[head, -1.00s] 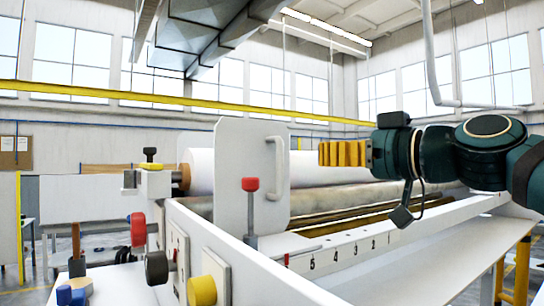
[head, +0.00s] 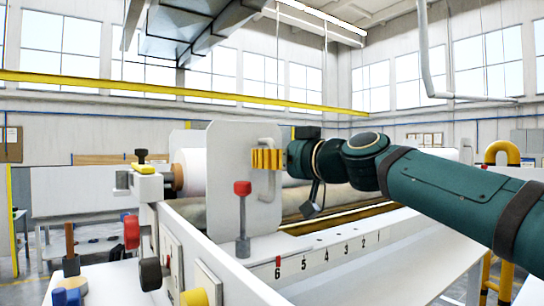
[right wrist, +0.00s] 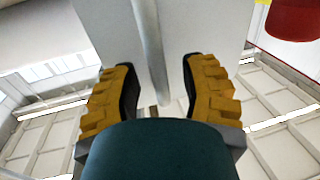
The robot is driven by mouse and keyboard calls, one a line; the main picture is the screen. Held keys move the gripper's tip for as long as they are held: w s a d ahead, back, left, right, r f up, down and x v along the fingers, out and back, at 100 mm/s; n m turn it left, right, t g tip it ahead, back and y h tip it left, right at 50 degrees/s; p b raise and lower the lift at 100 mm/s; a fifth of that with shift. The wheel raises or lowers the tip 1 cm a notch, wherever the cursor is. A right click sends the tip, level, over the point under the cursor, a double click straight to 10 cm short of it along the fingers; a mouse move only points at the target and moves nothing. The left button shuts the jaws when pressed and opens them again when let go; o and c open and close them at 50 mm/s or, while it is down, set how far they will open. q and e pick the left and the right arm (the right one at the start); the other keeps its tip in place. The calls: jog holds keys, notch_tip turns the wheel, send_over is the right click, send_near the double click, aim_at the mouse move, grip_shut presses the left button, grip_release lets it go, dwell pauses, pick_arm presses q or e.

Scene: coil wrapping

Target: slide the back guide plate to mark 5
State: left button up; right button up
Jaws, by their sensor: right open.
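A pale upright guide plate (head: 228,150) with a grey bar handle (head: 263,188) stands across the machine in the head view. My right gripper (head: 268,160), with yellow ribbed fingers, is at that handle. In the right wrist view the open fingers (right wrist: 160,75) stand on either side of the handle bar (right wrist: 149,45), with gaps to both. A red-knobbed lever (head: 242,205) stands at the plate's near edge. A red pointer (head: 278,260) is at mark 6 on the numbered scale (head: 330,252). My left gripper is out of view.
A white roll (head: 190,172) lies behind the plate, and part of another pale panel (head: 186,138) shows farther back. Red, black and yellow knobs (head: 194,297) are on the near-left frame. The white rail surface right of the scale is clear.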

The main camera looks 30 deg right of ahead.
grip_shut()
jog(key=d+b, duration=0.1)
jog(key=d, duration=0.1)
jog(key=d+b, duration=0.1)
jog(key=d, duration=0.1)
jog(key=d+b, duration=0.1)
jog(key=d, duration=0.1)
jog(key=shift+w, duration=0.35)
grip_release()
jog(key=shift+s, duration=0.1)
